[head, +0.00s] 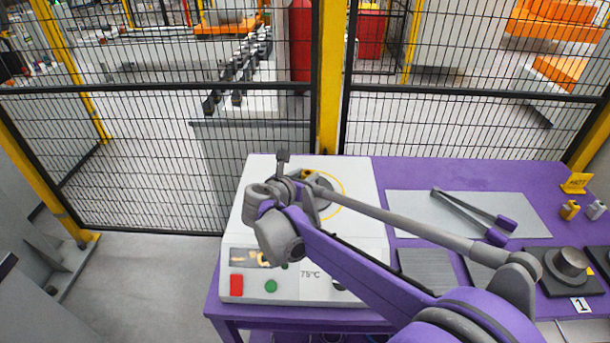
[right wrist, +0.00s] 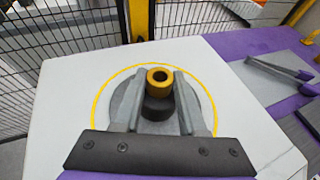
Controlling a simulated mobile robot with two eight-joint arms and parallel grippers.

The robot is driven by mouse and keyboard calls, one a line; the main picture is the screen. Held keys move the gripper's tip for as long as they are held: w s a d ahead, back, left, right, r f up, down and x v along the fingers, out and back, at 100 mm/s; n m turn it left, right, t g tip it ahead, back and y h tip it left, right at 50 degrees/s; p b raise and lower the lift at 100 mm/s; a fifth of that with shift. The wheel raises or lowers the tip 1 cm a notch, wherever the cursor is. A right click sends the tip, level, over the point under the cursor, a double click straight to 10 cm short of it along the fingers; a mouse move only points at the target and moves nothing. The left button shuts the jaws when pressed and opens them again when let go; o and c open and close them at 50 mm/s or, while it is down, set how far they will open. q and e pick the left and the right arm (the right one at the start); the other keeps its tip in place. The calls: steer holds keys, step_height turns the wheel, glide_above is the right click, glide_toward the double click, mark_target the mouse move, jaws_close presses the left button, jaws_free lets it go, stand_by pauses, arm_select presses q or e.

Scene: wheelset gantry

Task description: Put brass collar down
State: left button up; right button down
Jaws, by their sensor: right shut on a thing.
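The brass collar (right wrist: 159,77) is a small yellow ring between the fingertips of my right gripper (right wrist: 158,88) in the right wrist view. The gripper is shut on it. A dark round shape (right wrist: 157,107) shows just below the collar; I cannot tell whether they touch. Around them lies the heater's grey disc (right wrist: 204,104) inside a yellow circle. In the head view my right gripper (head: 314,184) is over the white heater (head: 262,215), and my arm hides part of its top. A bit of the collar shows there (head: 307,174). My left gripper is not in view.
The heater stands on a purple table (head: 410,172). A mesh fence (head: 440,130) stands behind.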

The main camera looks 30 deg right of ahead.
steer(key=shift+c, duration=2.4)
jaws_free()
steer(key=shift+f, duration=0.1)
steer(key=shift+r, duration=0.25)
steer(key=v, duration=1.2)
steer(key=shift+f+p, duration=0.2)
steer(key=shift+p, duration=0.15)
